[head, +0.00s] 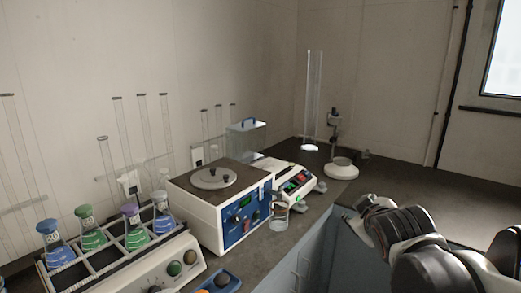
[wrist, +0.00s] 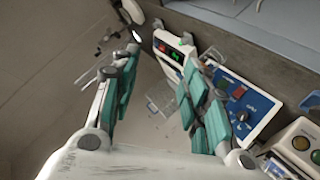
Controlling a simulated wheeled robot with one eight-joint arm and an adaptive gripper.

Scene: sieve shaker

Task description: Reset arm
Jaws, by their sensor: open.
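My gripper (wrist: 162,58) shows in the wrist view with its two teal-padded fingers spread apart. Nothing is between them that I can see as held. Behind the fingers are the bench devices, seen at a tilt. My arm reaches in from the right in the head view, in front of the bench; the fingers cannot be made out there. A white box device with a blue front panel (head: 243,222) and a round disc on top stands on the bench, left of my arm. Its blue panel also shows in the wrist view (wrist: 243,108), at the right finger.
A shaker tray (head: 115,262) holds several flasks at the left. A small white device with a display (head: 293,182), a glass beaker (head: 279,217) and a round-based stand (head: 341,170) are farther right. A tall cylinder (head: 313,100) stands behind. The counter (head: 410,190) at the right is clear.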

